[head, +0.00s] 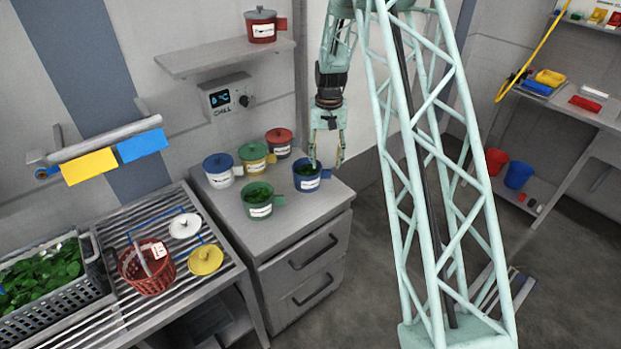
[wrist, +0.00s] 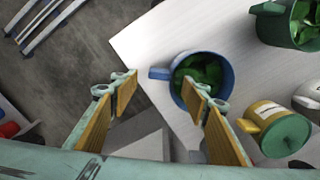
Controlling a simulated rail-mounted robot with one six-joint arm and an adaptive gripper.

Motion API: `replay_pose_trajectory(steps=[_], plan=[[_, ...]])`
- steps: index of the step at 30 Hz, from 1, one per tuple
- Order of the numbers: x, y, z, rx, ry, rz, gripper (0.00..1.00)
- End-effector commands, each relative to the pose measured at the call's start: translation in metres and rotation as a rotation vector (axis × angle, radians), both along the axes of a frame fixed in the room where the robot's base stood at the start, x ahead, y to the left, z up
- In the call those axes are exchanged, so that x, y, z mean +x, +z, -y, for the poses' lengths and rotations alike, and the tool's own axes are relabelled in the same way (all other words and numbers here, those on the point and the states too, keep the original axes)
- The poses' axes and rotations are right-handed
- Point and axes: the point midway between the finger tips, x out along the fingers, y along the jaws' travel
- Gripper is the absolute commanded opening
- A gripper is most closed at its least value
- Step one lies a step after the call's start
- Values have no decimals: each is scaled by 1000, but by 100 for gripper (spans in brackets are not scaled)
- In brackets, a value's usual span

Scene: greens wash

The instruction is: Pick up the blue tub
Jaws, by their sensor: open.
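The blue tub (head: 307,183) stands upright and lidless near the right edge of the grey cabinet top, with leafy greens inside and its handle pointing right. It also shows in the wrist view (wrist: 184,94), where its handle points left. My gripper (head: 327,164) is open and empty, pointing down just above the tub's handle side. In the wrist view, my gripper (wrist: 160,84) has the handle seen between its fingers, and the right finger overlaps the tub's opening. I cannot tell whether that finger touches the tub.
A green tub (head: 258,209) with greens stands close by. Lidded tubs with blue (head: 220,180), yellow (head: 252,168) and red (head: 279,150) parts stand behind. A shelf (head: 225,57) and a control box (head: 228,97) are on the wall. Open floor lies right of the cabinet.

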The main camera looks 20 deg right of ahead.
Motion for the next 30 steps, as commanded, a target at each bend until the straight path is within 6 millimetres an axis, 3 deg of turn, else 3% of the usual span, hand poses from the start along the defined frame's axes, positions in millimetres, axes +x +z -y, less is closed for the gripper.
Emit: replay_pose_trajectory(steps=[17, 30], plan=[[0, -7, 0, 0, 0, 1, 42], [-2, -46, -3, 0, 0, 0, 42]])
